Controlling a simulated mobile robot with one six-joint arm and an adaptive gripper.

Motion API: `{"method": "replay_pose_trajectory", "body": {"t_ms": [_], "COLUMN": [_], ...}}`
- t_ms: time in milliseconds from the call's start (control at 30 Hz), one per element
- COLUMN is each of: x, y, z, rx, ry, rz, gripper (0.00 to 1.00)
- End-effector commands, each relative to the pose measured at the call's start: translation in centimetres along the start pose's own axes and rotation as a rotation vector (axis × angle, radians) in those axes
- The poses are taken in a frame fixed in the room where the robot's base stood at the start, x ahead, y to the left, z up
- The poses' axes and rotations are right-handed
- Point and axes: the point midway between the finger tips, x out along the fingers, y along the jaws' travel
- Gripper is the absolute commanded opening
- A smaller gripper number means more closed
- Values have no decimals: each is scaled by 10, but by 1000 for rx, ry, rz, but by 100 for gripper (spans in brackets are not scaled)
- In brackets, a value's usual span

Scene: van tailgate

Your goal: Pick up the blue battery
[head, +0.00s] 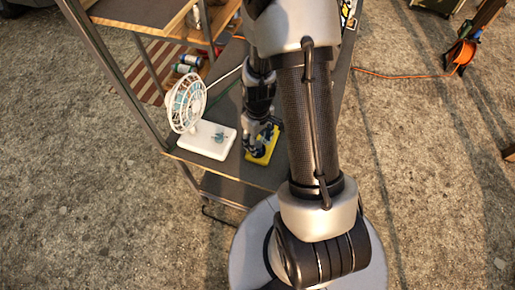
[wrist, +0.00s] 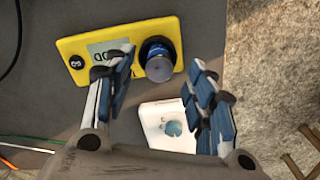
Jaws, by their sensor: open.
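A blue battery (wrist: 157,58) with a dark rim and grey end stands on a yellow device (wrist: 92,55) with a small display, in the wrist view. My gripper (wrist: 164,58) is open, with one blue-padded finger on each side of the battery in the picture. I cannot tell whether either finger touches it. In the head view my gripper (head: 260,132) is over the yellow device (head: 263,150), and the battery is mostly hidden by it.
A white fan (head: 187,103) on a white base (head: 207,148) stands just left of the yellow device; its base also shows in the wrist view (wrist: 152,112). Small cylinders (head: 187,62) lie farther back. A metal post (head: 125,80) rises at the left. An orange cable (head: 395,75) lies on the ground.

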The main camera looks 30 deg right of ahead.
Motion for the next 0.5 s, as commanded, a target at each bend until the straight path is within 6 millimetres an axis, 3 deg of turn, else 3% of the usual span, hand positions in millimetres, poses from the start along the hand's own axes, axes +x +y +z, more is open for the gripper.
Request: {"method": "replay_pose_trajectory", "body": {"t_ms": [33,200,500], "x": [12,36,37], "y": [0,0,1], "z": [-1,-1,-2], "rx": [0,0,0], "ry": [-1,-1,1], "rz": [-1,0,2], "gripper": [50,50,47]}}
